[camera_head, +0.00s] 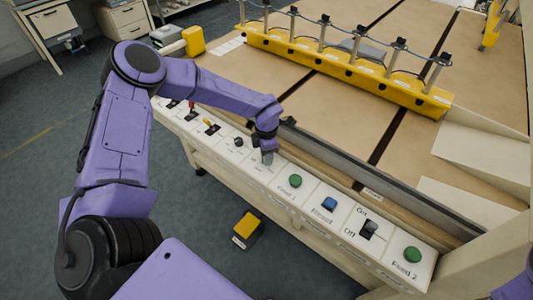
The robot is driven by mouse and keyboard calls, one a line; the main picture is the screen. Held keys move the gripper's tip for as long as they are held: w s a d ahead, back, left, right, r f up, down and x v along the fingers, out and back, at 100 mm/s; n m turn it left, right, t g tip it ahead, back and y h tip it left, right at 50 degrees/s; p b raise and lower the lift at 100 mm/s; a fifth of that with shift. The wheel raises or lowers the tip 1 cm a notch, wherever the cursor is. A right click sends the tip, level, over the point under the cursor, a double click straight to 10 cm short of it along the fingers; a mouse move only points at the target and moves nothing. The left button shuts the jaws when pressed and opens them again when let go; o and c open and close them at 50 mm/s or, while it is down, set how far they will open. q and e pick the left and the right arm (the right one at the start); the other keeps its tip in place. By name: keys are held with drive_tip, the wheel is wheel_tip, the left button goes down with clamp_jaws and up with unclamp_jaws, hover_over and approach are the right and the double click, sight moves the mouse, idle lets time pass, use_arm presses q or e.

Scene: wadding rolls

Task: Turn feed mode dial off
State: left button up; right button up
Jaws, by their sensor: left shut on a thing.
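The control panel (318,217) runs along the front edge of the machine. My left gripper (267,157) reaches down to the panel between a black knob (239,142) and the green Feed 1 button (295,181). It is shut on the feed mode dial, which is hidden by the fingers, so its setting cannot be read. My right gripper is not in view.
A blue button (329,204), an On/Off switch (369,229) and a green Feed 2 button (412,254) lie to the right. Small levers (211,127) lie to the left. A yellow-and-black pedal (247,230) stands on the floor below.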

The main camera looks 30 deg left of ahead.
use_arm(q)
drive_tip(key=m+p, duration=0.1)
drive_tip(key=m, duration=0.5)
drive_tip(key=shift+m, duration=0.3)
idle(0.4)
drive_tip(key=o, duration=1)
drive_tip(key=shift+o, duration=0.2)
wheel_tip(320, 180, up, 11)
drive_tip(key=b, duration=0.1)
drive_tip(key=shift+f+b, duration=0.2)
drive_tip(key=shift+b, duration=0.2)
